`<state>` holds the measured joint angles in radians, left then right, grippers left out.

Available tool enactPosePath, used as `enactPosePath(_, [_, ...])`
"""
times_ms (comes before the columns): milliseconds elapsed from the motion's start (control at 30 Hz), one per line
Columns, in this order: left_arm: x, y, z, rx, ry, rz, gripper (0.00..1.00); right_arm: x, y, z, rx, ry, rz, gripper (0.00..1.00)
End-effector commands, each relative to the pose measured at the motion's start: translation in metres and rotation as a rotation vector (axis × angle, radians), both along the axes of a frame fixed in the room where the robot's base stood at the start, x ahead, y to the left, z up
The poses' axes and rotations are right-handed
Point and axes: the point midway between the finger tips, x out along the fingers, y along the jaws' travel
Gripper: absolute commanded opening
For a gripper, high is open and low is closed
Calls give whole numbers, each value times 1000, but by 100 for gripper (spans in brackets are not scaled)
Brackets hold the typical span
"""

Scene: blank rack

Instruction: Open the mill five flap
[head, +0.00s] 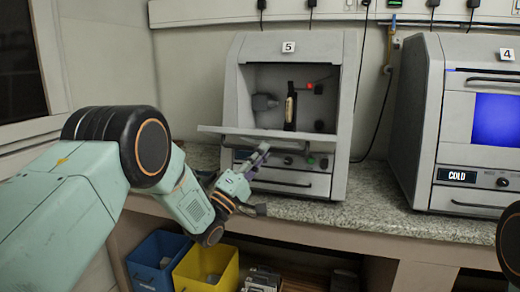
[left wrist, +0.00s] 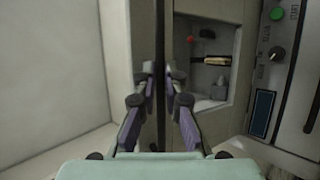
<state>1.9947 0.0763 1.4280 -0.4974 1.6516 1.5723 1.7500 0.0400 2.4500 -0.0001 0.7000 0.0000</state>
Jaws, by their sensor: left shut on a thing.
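Mill five (head: 342,110) is the grey machine marked 5 on the counter in the head view. Its flap (head: 310,142) is swung down and stands out level toward me, so the chamber (head: 275,78) is open to view. My left gripper (head: 262,152) is at the flap's underside near the front edge. In the left wrist view my left gripper (left wrist: 160,78) is shut on the flap's handle, a narrow bar seen edge-on between its fingers. The exact contact is hard to see. The open chamber (left wrist: 205,25) shows beside it. My right gripper is out of view.
Mill four (head: 412,110), with a blue window and COLD label, stands to the right. Granite counter (head: 385,215) is bare between the machines. A blue bin (head: 155,265) and a yellow bin (head: 195,280) stand below. Cables hang on the back wall.

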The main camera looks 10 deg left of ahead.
Motion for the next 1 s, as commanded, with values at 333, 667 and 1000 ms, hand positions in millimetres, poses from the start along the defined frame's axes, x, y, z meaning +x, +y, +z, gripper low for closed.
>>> enactPosePath(333, [2, 1, -23, 3, 22, 8, 0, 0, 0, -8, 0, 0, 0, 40])
enactPosePath(667, [1, 1, -22, 3, 20, 9, 0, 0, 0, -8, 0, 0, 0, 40])
enactPosePath(1000, [0, 1, -21, 3, 17, 8, 32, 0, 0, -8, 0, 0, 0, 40])
